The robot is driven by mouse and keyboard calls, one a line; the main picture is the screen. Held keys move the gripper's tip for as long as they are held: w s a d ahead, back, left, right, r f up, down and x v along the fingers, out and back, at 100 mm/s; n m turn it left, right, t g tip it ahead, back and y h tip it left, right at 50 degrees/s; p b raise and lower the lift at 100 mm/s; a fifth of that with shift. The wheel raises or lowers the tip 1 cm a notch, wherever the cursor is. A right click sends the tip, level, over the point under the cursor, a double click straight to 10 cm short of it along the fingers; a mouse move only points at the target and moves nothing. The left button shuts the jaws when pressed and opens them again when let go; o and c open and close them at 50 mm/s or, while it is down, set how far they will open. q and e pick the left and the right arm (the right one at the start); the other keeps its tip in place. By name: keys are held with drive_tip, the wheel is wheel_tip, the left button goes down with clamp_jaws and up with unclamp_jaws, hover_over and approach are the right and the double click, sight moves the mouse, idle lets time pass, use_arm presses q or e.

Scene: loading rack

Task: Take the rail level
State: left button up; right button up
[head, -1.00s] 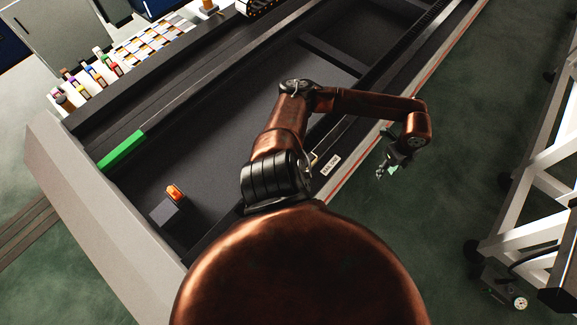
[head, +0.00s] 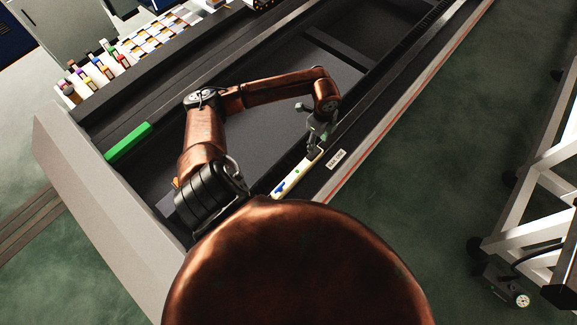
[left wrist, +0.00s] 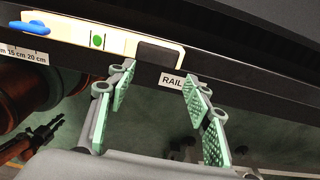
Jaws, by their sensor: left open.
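The rail level is a cream bar (head: 287,186) with blue and green marks, lying along the dark near rail of the long bed. In the left wrist view the level (left wrist: 75,33) shows a blue part at left, a green spot and a dark block at its right end. My left gripper (head: 313,150) is at the level's far end. In the left wrist view my left gripper (left wrist: 160,78) is open and empty, its green-padded fingers apart just below the dark block. Contact cannot be told. A dark pronged part at that view's lower left may be my right gripper.
A white label (head: 336,159) is on the rail beside the level. A green block (head: 127,142) lies on the far rail. Small coloured items (head: 90,72) stand behind the bed. A white frame (head: 535,190) stands at right, with open green floor between.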

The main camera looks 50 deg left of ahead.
use_arm(q)
drive_tip(key=o, duration=0.6)
drive_tip(key=f, duration=0.2)
drive_tip(key=f+p, duration=0.1)
drive_tip(key=f, duration=0.1)
drive_tip(key=f+p, duration=0.1)
drive_tip(key=f, duration=0.1)
drive_tip(key=shift+s+a+f, duration=0.1)
drive_tip(key=shift+s+a, duration=0.05)
drive_tip(key=shift+s, duration=0.2)
drive_tip(key=shift+f, duration=0.55)
drive_tip(key=c, duration=1.1)
drive_tip(key=shift+w+r, duration=0.1)
drive_tip(key=c, duration=0.5)
use_arm(e)
drive_tip(key=shift+s+r, duration=0.3)
drive_tip(key=shift+r, duration=0.25)
drive_tip(key=shift+s+r, duration=0.3)
drive_tip(key=shift+r, duration=0.25)
